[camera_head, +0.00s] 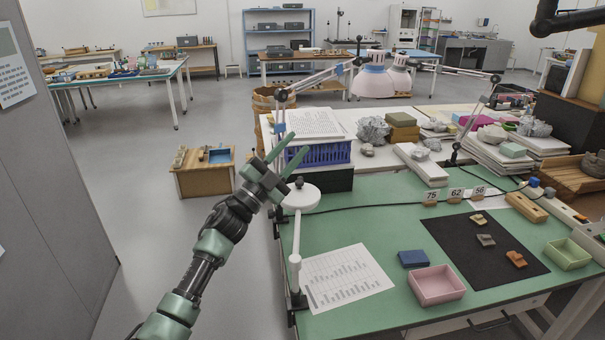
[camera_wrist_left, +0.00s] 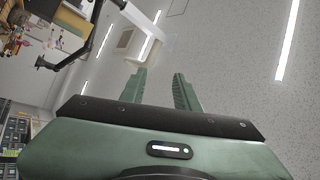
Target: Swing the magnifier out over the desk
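The magnifier has a round white head (camera_head: 303,198) with a small dark knob, at the left edge of the green desk (camera_head: 385,230). Its white arm (camera_head: 296,238) runs from the head toward the near left edge, where a dark clamp holds its post. My left gripper (camera_head: 297,146) is just above and behind the magnifier head in the picture, fingers pointing up and right. The fingers are apart and empty; in the left wrist view they also show open (camera_wrist_left: 161,78) against the ceiling. Whether the gripper touches the magnifier cannot be told. My right gripper is not in view.
A printed chart sheet (camera_head: 345,277), pink tray (camera_head: 437,286), blue block (camera_head: 413,258) and black mat (camera_head: 462,265) with sherds lie on the desk. A blue crate (camera_head: 318,154) stands behind the magnifier. Open floor lies to the left.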

